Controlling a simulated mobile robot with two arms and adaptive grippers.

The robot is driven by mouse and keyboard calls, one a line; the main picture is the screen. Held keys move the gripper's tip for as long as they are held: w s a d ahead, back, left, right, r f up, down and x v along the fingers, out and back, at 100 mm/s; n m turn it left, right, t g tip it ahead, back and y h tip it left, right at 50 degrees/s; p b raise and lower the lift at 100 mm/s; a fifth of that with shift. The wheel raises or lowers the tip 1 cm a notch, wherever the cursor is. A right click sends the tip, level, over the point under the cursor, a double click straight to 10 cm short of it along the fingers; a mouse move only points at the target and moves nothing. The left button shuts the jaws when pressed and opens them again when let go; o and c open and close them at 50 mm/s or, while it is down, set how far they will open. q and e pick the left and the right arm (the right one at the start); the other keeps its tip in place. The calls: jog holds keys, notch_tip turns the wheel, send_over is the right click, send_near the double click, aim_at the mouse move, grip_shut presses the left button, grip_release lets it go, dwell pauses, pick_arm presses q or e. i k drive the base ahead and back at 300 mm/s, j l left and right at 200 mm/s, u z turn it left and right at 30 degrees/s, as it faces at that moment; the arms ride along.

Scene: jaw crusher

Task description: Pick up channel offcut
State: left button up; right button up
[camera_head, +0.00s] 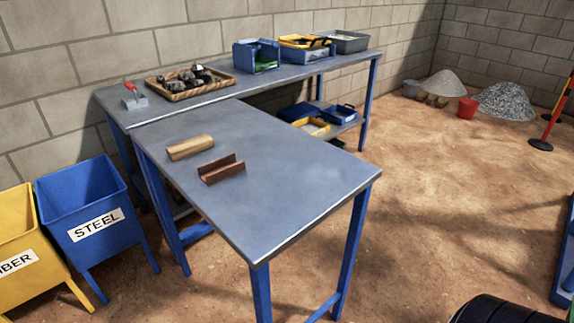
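The channel offcut (222,170) is a short, rust-brown U-shaped piece. It lies on the grey top of the near table (280,200), towards its left side, with its open side facing up. A light wooden block (190,147) lies just behind it and to the left, apart from it. Neither of my grippers is in view, so nothing is seen touching the offcut.
A blue STEEL bin (95,228) and a yellow bin (30,268) stand left of the table. The back bench holds a wooden tray of rocks (190,82), a red-handled trowel (134,97) and several boxes. The table's front half is clear.

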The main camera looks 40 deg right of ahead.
aim_at(214, 171)
jog(key=i+j+z, duration=0.2)
jog(key=z, duration=0.2)
jog(key=i+j+z, duration=0.2)
jog(key=z, duration=0.25)
jog(key=i+j+z, duration=0.1)
jog(key=j+z, duration=0.4)
jog(key=z, duration=0.3)
jog(key=j+z, duration=0.15)
jog(key=z, duration=0.25)
jog(key=j+z, duration=0.15)
jog(key=z, duration=0.25)
